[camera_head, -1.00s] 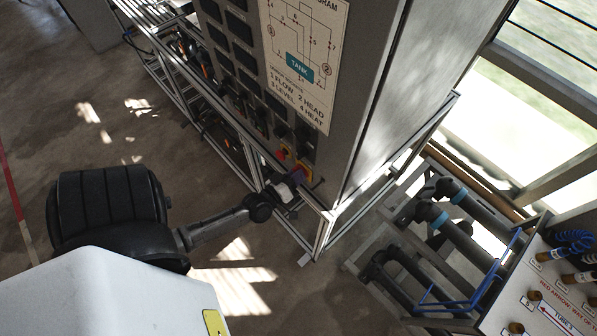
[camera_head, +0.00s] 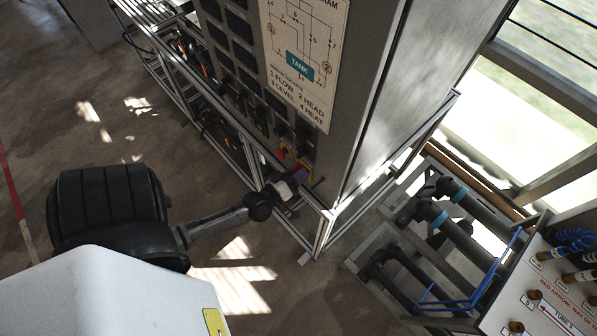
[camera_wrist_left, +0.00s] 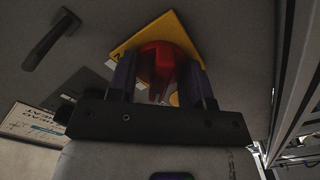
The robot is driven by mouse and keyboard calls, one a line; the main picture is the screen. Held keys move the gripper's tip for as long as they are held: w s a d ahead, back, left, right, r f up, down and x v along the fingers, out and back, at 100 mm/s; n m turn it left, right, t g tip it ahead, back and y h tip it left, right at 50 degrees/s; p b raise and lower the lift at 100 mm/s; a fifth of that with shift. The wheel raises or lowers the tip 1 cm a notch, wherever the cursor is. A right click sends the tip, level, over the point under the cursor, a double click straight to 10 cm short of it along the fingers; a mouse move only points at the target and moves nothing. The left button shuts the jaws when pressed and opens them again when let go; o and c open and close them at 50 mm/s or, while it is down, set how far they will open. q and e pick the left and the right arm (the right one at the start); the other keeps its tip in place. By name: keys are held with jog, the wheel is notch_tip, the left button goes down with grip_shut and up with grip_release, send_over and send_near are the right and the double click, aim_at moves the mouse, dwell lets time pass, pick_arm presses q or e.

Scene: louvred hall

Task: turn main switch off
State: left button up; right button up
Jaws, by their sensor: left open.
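The main switch is a red rotary knob (camera_wrist_left: 160,62) on a yellow plate (camera_wrist_left: 182,32), on the grey cabinet (camera_head: 375,90). In the head view the yellow plate and red knob (camera_head: 282,153) show small, low on the cabinet's front. My left gripper (camera_head: 298,176) reaches it from the lower left in the head view. In the left wrist view the two fingers of the left gripper (camera_wrist_left: 163,80) stand apart, one on each side of the red knob. I cannot tell if they touch it. The knob's lower part is partly hidden. The right gripper is not in view.
An aluminium frame (camera_head: 322,222) surrounds the cabinet's foot, close to my left gripper. A black handle (camera_wrist_left: 50,40) juts from the panel in the left wrist view. Dark pipes (camera_head: 465,232) and a labelled panel (camera_head: 550,305) stand at right. Open floor (camera_head: 130,140) lies left.

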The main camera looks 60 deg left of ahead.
pick_arm(q)
jog(key=p+v, duration=0.1)
jog(key=v, duration=0.6)
dwell(0.5)
